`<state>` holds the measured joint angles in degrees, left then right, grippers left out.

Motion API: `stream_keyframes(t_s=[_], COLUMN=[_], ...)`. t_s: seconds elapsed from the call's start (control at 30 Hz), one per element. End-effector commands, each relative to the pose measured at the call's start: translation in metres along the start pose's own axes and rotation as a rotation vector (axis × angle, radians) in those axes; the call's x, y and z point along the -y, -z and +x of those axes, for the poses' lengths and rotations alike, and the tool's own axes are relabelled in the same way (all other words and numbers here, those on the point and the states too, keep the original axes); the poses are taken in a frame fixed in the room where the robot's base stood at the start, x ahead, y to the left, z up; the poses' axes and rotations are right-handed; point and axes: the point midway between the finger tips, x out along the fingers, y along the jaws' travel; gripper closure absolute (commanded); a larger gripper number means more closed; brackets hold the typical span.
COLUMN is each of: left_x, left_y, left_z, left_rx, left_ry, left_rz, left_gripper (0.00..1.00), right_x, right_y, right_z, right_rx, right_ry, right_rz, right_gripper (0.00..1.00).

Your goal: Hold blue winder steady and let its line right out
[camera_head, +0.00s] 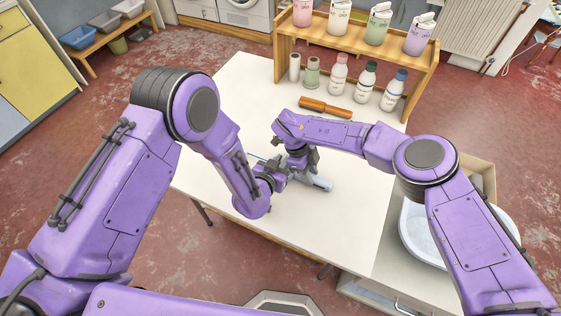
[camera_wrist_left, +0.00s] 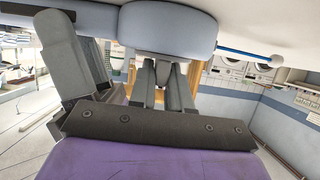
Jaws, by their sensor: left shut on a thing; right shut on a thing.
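My left gripper (camera_head: 273,170) and my right gripper (camera_head: 302,163) are close together over the middle of the white table. In the left wrist view, the left gripper's grey fingers (camera_wrist_left: 166,87) reach to a large rounded blue-grey body, which looks like the blue winder (camera_wrist_left: 165,28). They are shut on it. A thin blue rod (camera_wrist_left: 250,54) with a white end sticks out to its right. A thin blue piece shows beside the left gripper in the head view. My right gripper is shut, but what it grips is hidden. A grey-blue shape (camera_head: 318,183) shows just beside it. No let-out line can be made out.
The white table (camera_head: 240,85) is clear at its back left. A white basin (camera_head: 420,240) is at the right.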

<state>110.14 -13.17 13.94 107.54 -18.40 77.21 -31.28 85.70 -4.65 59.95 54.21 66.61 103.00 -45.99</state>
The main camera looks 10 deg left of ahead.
Motion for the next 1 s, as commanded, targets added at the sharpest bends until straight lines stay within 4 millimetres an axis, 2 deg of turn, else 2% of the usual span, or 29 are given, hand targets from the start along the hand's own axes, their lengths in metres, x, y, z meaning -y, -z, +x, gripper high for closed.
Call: stream_keyframes(t_s=[0.33, 0.37, 0.4, 0.67, 0.77, 0.87, 1.0], left_x=[0.000, 0.000, 0.000, 0.000, 0.000, 0.000, 0.000], left_y=[0.001, 0.001, 0.001, 0.000, 0.000, 0.000, 0.000], left_z=[0.000, 0.000, 0.000, 0.000, -0.006, -0.024, -0.061], left_rx=[-0.002, -0.002, -0.002, -0.001, -0.001, 0.000, 0.002], left_ry=[0.000, 0.000, 0.000, 0.001, 0.000, 0.000, -0.001], left_rz=[-0.001, -0.001, -0.001, -0.001, -0.001, 0.001, 0.002], left_gripper=[1.00, 0.73, 0.61, 0.61, 0.61, 0.61, 0.61], right_x=[-0.002, -0.002, -0.002, -0.001, -0.001, -0.001, 0.000], right_y=[-0.001, -0.001, -0.001, -0.001, 0.000, 0.000, 0.000], right_z=[0.000, 0.000, 0.000, 0.000, 0.000, 0.000, 0.000], right_rx=[0.001, 0.001, 0.001, 0.000, 0.000, 0.000, 0.000], right_ry=[-0.003, -0.003, -0.003, -0.002, -0.002, -0.001, -0.001], right_rz=[-0.002, -0.002, -0.002, -0.001, -0.001, -0.001, -0.001], right_gripper=[1.00, 1.00, 1.00, 1.00, 1.00, 1.00, 1.00])
